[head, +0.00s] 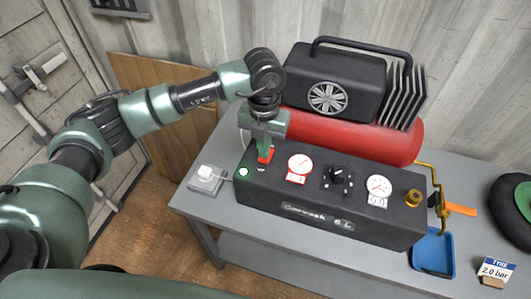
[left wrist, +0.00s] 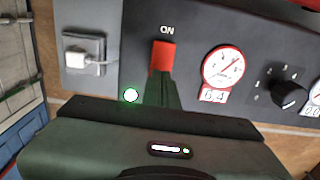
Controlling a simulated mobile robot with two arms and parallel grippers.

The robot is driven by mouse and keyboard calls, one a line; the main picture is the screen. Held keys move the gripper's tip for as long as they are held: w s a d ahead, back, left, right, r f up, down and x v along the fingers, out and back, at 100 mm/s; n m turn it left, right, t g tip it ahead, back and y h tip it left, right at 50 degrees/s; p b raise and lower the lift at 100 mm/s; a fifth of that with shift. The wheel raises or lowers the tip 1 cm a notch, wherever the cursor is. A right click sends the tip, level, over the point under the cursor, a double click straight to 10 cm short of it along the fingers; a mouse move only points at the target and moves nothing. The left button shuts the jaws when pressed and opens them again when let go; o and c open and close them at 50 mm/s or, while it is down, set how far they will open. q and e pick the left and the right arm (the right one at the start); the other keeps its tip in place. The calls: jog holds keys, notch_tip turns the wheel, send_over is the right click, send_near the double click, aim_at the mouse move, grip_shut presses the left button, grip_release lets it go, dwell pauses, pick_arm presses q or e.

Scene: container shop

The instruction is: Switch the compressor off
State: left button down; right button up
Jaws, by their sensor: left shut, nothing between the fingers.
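The compressor has a black control box (head: 330,215) on its front, with a red tank (head: 350,137) and a black motor (head: 335,80) behind. A red switch (head: 265,156) sits at the box's left end; in the left wrist view the switch (left wrist: 164,53) lies below the word ON. A round lamp (left wrist: 131,95) beside it glows green-white. My left gripper (left wrist: 160,88) is shut and empty, its fingertips at the lower edge of the switch; I cannot tell whether they touch. In the head view the gripper (head: 263,140) hangs over the switch. My right gripper is not in view.
Beside the switch are a red-rimmed gauge (head: 300,166), a black knob (head: 339,181) and a second gauge (head: 379,187). A white plug (head: 205,172) is left of the box. A blue tray (head: 433,250), a tyre (head: 515,205) and a sign (head: 495,268) are on the right.

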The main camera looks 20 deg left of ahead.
pick_arm(q)
jog(key=shift+f+b, duration=0.65)
jog(key=shift+f, duration=0.15)
jog(key=shift+s, duration=0.1)
jog(key=shift+w+r+p, duration=0.2)
jog(key=shift+r+p, duration=0.25)
jog(key=shift+r, duration=0.3)
jog(key=shift+s+r+p, duration=0.1)
jog(key=shift+r+p, duration=1.25)
jog(key=shift+r, duration=1.45)
jog(key=shift+f, duration=0.1)
